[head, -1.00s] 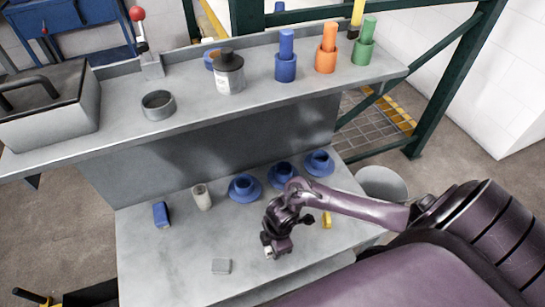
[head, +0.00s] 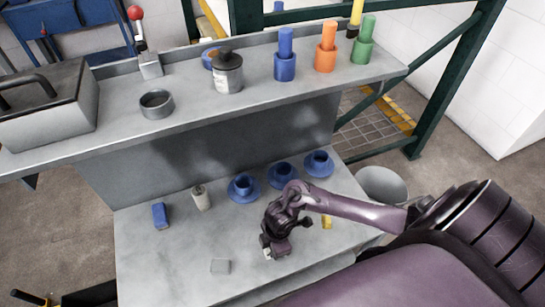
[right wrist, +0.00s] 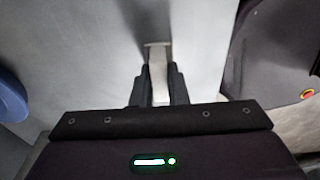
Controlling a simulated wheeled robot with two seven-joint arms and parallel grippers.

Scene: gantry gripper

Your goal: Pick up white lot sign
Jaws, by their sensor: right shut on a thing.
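The white lot sign (right wrist: 158,68) shows in the right wrist view as a pale upright piece with a thin crosswise edge at its far end. My right gripper (right wrist: 158,88) is shut on it, with one dark finger on each side. In the head view my right gripper (head: 270,251) points down low over the lower grey bench, and only a small white bit of the sign (head: 267,255) shows at its tip. I cannot tell whether the sign touches the bench. My left gripper is not in view.
The upper shelf (head: 190,115) holds a canister and coloured cylinders. The bench's front left is clear.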

